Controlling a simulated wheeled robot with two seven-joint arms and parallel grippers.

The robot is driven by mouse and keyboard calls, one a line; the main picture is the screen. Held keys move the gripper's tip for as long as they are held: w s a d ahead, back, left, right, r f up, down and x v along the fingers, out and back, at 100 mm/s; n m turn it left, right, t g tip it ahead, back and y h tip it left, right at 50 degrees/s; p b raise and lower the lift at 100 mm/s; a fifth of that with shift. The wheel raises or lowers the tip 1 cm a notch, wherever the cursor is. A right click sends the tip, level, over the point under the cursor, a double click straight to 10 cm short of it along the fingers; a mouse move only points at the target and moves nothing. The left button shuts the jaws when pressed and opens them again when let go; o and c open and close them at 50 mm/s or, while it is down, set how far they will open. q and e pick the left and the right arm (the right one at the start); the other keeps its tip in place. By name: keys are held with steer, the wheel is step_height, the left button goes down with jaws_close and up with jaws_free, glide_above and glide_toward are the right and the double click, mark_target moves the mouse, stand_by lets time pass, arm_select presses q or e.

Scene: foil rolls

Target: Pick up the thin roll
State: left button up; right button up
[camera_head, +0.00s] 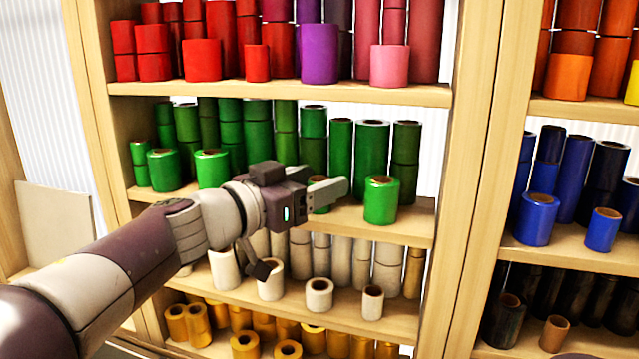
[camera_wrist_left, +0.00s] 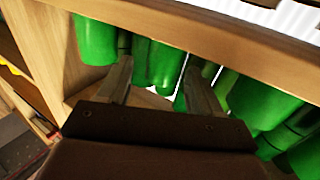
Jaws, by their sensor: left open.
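My left gripper (camera_head: 330,189) is open at the green shelf in the head view. Its two fingers point into the shelf in the left wrist view (camera_wrist_left: 158,72), with no roll clearly gripped. Past the fingertips stand several green rolls (camera_wrist_left: 164,66). A thin green roll (camera_head: 319,208) is mostly hidden behind my gripper in the head view. A wider green roll (camera_head: 381,203) stands upright just right of the gripper, near the shelf's front edge. Which roll is the thin one is not certain. My right gripper is not in view.
Red, purple and pink rolls fill the upper shelf (camera_head: 280,90). White rolls (camera_head: 319,295) and yellow rolls stand below. Blue rolls (camera_head: 537,218) are beyond the wooden upright (camera_head: 474,160) on the right. Bare shelf lies right of the front green roll.

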arm_select(q)
steer(key=shift+x, duration=0.9)
steer(key=shift+s+a, duration=0.2)
steer(key=shift+s, duration=0.05)
steer(key=c, duration=1)
steer(key=shift+w, duration=0.1)
steer(key=shift+c, duration=0.2)
